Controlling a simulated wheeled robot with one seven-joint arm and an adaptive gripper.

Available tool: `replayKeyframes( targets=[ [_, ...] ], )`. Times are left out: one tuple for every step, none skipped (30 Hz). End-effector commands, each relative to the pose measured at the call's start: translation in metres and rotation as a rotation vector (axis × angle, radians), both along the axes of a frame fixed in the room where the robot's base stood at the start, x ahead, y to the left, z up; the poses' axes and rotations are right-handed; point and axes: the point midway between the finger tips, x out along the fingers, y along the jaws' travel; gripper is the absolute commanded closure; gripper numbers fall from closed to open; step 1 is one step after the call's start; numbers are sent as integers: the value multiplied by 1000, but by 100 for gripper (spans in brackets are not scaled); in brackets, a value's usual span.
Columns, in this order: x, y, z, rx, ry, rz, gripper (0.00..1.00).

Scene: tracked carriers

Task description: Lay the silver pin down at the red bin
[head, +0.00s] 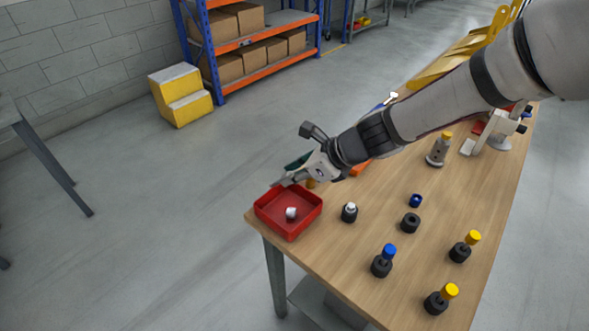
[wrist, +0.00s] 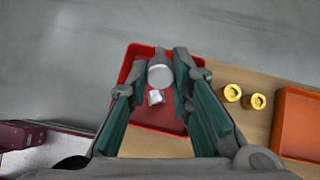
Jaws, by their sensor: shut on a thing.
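My gripper (head: 283,182) is at the red bin (head: 262,215), above its back edge in the head view. In the wrist view, the two fingers of my gripper (wrist: 160,60) are closed on a silver pin (wrist: 160,75), whose round end faces the camera. The held pin is hard to make out in the head view. The red bin (wrist: 140,142) lies below the fingers in the wrist view. Another silver piece (head: 291,213) lies inside the bin; it also shows below the held pin in the wrist view (wrist: 156,98).
A black holder with a white-topped pin (head: 349,213) stands right of the bin. Blue-topped (head: 382,262) and yellow-topped pins (head: 460,248) stand nearer. Two yellow pieces (wrist: 232,92) and an orange bin (wrist: 300,125) are beside the red bin. The bin sits at the table's corner.

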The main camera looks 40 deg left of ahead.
Motion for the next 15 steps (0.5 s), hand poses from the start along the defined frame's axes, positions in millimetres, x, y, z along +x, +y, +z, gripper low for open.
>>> replayKeyframes(
  targets=[
    [0, 0, -7, 1, 2, 3, 100],
    [0, 0, -9, 0, 1, 4, 100],
    [0, 0, -13, 0, 1, 3, 100],
    [1, 0, -16, 1, 2, 1, 100],
    [1, 1, -18, 1, 0, 1, 100],
    [1, 1, -22, 1, 0, 3, 100],
    [1, 1, -25, 1, 0, 3, 100],
    [1, 0, -28, 1, 1, 2, 100],
    [1, 0, -31, 1, 2, 1, 100],
    [1, 0, -34, 1, 1, 1, 100],
    [1, 0, -37, 1, 1, 2, 100],
    [0, 0, -40, 1, 1, 2, 100],
    [0, 0, -43, 1, 1, 2, 100],
    [1, 0, -46, 1, 1, 2, 100],
    [1, 0, -49, 1, 1, 2, 100]
  ],
)
